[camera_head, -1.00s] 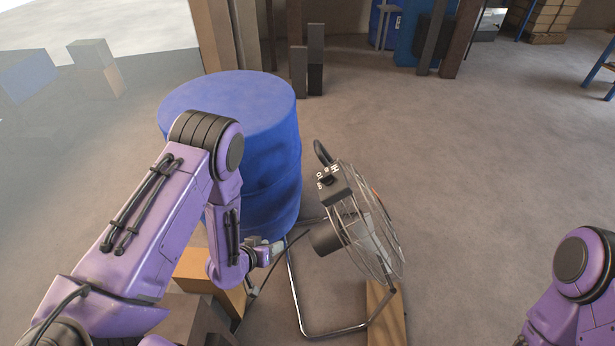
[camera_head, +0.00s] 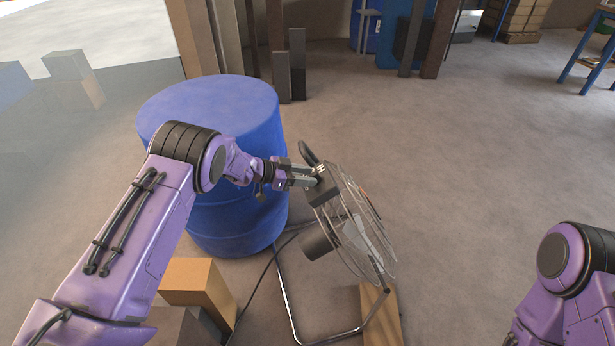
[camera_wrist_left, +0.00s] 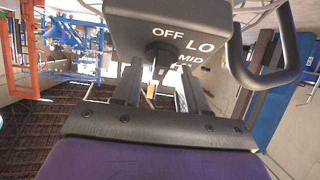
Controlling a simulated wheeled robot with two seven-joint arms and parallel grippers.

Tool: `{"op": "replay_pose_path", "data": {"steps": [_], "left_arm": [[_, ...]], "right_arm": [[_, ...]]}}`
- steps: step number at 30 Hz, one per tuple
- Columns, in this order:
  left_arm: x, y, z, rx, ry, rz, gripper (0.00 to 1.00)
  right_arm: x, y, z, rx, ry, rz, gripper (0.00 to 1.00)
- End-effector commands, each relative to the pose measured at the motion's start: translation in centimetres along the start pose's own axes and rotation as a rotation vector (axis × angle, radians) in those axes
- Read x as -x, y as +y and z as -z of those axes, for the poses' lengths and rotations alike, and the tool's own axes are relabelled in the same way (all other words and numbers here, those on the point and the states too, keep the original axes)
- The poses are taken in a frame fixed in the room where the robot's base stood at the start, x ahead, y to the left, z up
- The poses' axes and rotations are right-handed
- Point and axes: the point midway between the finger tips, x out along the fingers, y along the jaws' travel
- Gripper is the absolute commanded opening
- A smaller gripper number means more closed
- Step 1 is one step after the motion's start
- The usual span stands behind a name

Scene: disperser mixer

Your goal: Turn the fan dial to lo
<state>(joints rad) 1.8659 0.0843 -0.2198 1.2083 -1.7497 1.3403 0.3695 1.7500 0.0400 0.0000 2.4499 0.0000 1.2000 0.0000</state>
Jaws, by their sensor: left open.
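The metal cage fan (camera_head: 355,232) stands on a tubular frame in the middle of the head view. Its dark control box (camera_head: 323,190) is on the near top side and also shows in the left wrist view (camera_wrist_left: 135,22). The white marks OFF, LO and MID can be read there; a lower mark is mostly hidden. The dark fan dial (camera_wrist_left: 160,53) sits below OFF, between my left fingers. My left gripper (camera_head: 311,177) is open at the box, one finger on each side of the dial; contact cannot be told. My right gripper is out of view.
A blue drum (camera_head: 215,110) stands behind my left arm, left of the fan. A black handle loop (camera_wrist_left: 275,65) juts out beside the labels. A cardboard box (camera_head: 195,280) and a wooden board (camera_head: 380,318) lie low near the fan.

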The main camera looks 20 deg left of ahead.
Motion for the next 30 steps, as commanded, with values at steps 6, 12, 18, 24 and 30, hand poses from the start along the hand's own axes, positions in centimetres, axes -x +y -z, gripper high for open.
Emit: {"op": "replay_pose_path", "data": {"steps": [6, 12, 18, 24, 30], "left_arm": [[-0.9, 0.0, 0.0, 0.002, 0.0, 0.001, 0.43], [-0.9, 0.0, 0.0, 0.001, 0.001, 0.001, 0.23], [-0.9, 0.0, 0.0, 0.001, 0.001, 0.001, 0.0], [-1.0, 0.0, -0.1, -0.02, 0.001, -0.015, 0.0], [-1.0, -0.1, -0.4, -0.096, 0.0, -0.073, 0.0]], "right_arm": [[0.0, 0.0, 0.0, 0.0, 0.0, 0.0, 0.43], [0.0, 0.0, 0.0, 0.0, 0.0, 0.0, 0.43], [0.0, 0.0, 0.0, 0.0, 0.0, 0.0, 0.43], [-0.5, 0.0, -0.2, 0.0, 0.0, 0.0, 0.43], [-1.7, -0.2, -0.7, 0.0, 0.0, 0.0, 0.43]]}}
